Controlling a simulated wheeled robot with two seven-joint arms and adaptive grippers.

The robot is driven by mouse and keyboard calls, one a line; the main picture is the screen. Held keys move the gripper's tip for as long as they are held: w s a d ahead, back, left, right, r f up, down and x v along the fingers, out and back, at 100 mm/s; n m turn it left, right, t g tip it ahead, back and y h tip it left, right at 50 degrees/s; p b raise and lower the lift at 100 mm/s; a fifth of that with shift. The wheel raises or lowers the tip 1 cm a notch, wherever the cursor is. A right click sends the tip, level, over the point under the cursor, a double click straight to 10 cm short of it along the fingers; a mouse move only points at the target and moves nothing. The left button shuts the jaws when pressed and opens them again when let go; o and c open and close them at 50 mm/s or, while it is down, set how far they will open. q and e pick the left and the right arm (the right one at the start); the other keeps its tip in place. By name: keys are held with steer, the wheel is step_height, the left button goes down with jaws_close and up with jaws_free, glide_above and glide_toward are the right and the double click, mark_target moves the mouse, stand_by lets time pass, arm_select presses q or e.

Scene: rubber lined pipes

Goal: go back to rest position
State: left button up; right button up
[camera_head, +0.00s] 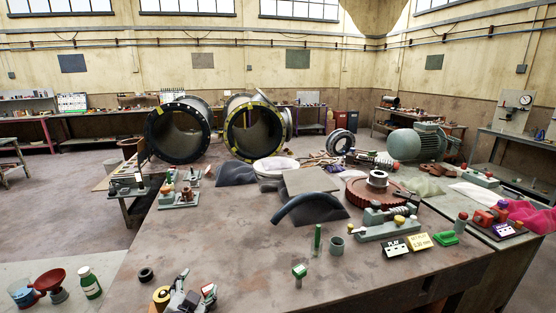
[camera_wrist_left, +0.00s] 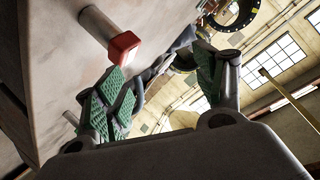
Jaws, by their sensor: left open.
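My left gripper (camera_head: 187,290) is at the bottom edge of the head view, low over the front left part of the workbench (camera_head: 235,245). In the left wrist view its two green-padded fingers (camera_wrist_left: 157,78) stand apart with nothing held between them. A red-tipped grey peg (camera_wrist_left: 122,47) stands beside the fingers, apart from them; its red top (camera_head: 209,289) also shows in the head view. My right gripper is in neither view.
A yellow-topped part (camera_head: 161,295) and a black ring (camera_head: 146,274) lie left of my gripper. Large flanged pipes (camera_head: 177,130) stand behind. Bare bench lies ahead of the gripper.

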arm_select(q)
steer(key=s+f+n+g+h, duration=0.1)
steer(key=s+f+n+g, duration=0.1)
steer(key=s+f+g, duration=0.6)
steer(key=s+f+n+g, duration=0.25)
steer(key=s+f, duration=0.45)
steer(key=s, duration=0.6)
step_height(320, 180, down, 33)
steer(key=s+g, duration=0.1)
steer(key=s, duration=0.1)
steer(key=s+a+f, duration=0.2)
steer(key=s+f, duration=0.7)
steer(key=s, duration=0.2)
steer(key=s+a+f+m+g, duration=0.1)
steer(key=s+a+f, duration=0.2)
steer(key=s+f, duration=0.7)
steer(key=shift+s+f, duration=0.15)
steer(key=shift+s, duration=0.4)
